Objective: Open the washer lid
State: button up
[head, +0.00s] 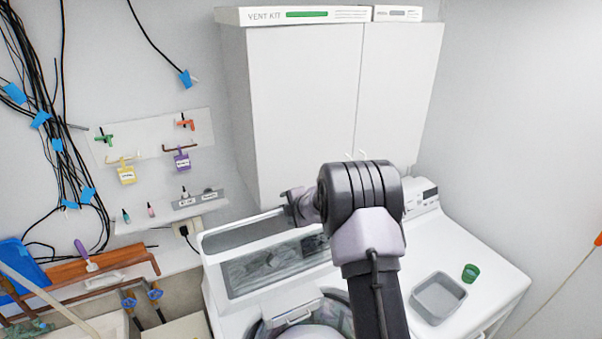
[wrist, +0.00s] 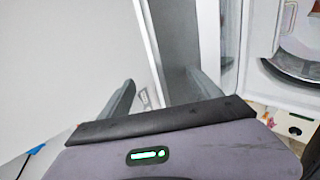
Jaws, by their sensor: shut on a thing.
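The washer (head: 216,300) is at the bottom centre of the head view. Its white-framed lid (head: 213,243) with a dark glass panel stands raised and tilted up, and part of the drum opening (head: 262,325) shows below it. My gripper (head: 290,206) is at the lid's upper right edge, partly hidden by my own wrist. In the wrist view my gripper (wrist: 162,92) has its two fingers on either side of the lid's edge (wrist: 152,55) and is shut on it. The exact contact is hard to see.
A white dryer (head: 480,270) stands at the right, with a grey bin (head: 438,298) and a green cup (head: 470,273) on top. White cabinets (head: 300,110) hang behind. Pipes (head: 90,285) and hanging cables (head: 50,130) are at the left.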

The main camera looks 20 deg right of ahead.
jog(key=shift+r, duration=0.5)
jog(key=b+v, duration=0.1)
jog(key=v, duration=1.5)
jog(key=shift+s, duration=0.45)
jog(key=shift+s+a, duration=0.1)
jog(key=s+a+f+n+g+y+b, duration=0.1)
jog(key=s+a+f+n+y+b, duration=0.1)
jog(key=s+a+f+n+b, duration=0.65)
jog(key=s+a+f+n+y+b, duration=0.25)
jog(key=a+f+n+b, duration=0.5)
jog(key=n+b, duration=0.8)
jog(key=s+a+f+n+g+h+b, duration=0.3)
jog(key=s+f+n+b, duration=1.7)
jog(key=n, duration=0.5)
notch_tip(320, 180, down, 3)
jog(key=shift+s+f+g+b, duration=0.2)
jog(key=shift+g+b, duration=0.1)
jog(key=shift+b, duration=0.8)
